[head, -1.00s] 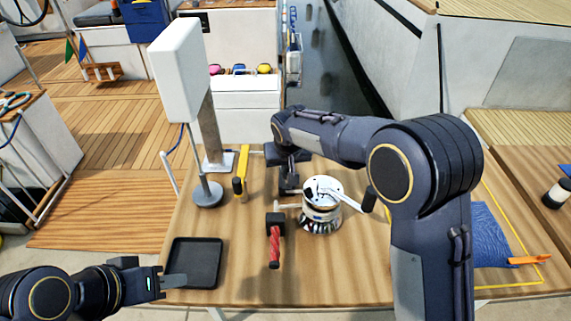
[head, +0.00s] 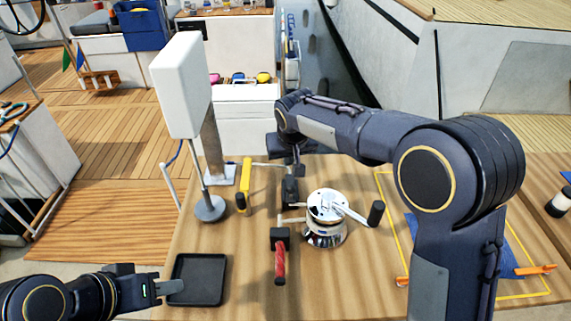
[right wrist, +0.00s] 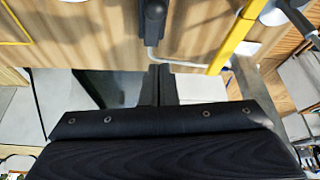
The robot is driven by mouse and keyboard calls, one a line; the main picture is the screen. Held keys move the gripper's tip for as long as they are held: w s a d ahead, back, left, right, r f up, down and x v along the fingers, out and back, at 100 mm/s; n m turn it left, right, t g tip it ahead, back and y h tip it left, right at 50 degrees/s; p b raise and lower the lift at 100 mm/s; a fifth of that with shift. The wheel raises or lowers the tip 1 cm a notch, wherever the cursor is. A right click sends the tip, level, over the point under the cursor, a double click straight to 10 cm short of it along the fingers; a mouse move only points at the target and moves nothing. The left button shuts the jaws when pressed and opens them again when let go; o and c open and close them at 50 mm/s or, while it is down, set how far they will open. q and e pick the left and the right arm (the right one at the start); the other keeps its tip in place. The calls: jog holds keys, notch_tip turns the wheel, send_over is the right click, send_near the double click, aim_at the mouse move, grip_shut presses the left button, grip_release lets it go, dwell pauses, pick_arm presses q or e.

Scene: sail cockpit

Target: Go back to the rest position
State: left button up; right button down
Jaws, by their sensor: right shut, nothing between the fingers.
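My left gripper (head: 172,287) is at the lower left in the head view, with its fingertips at the left edge of a black tray (head: 183,297). Whether its jaws are apart cannot be made out. My right arm reaches across the table and bends down at its far end. My right gripper (right wrist: 160,72) is shut and empty in the right wrist view, its two dark fingers together. A black-handled tool (head: 290,190) with a bent metal rod lies close by; it also shows just past the fingertips in the right wrist view (right wrist: 153,25).
A yellow tool (head: 246,180) and a white panel on a post (head: 178,85) stand to the left. A blue cloth (head: 515,262) lies right, partly behind my right arm.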

jog(key=s+v, duration=0.1)
jog(key=v, duration=0.4)
jog(key=s+d+r+m+y, duration=0.2)
jog(key=s+d+y, duration=0.1)
jog(key=s+d, duration=1.2)
jog(key=s+d+f+m, duration=0.1)
jog(key=s+f, duration=0.2)
jog(key=s, duration=0.4)
jog(key=s+d+f+t, duration=0.1)
jog(key=s+d+f, duration=0.1)
jog(key=s, duration=0.6)
jog(key=shift+f+m, duration=0.4)
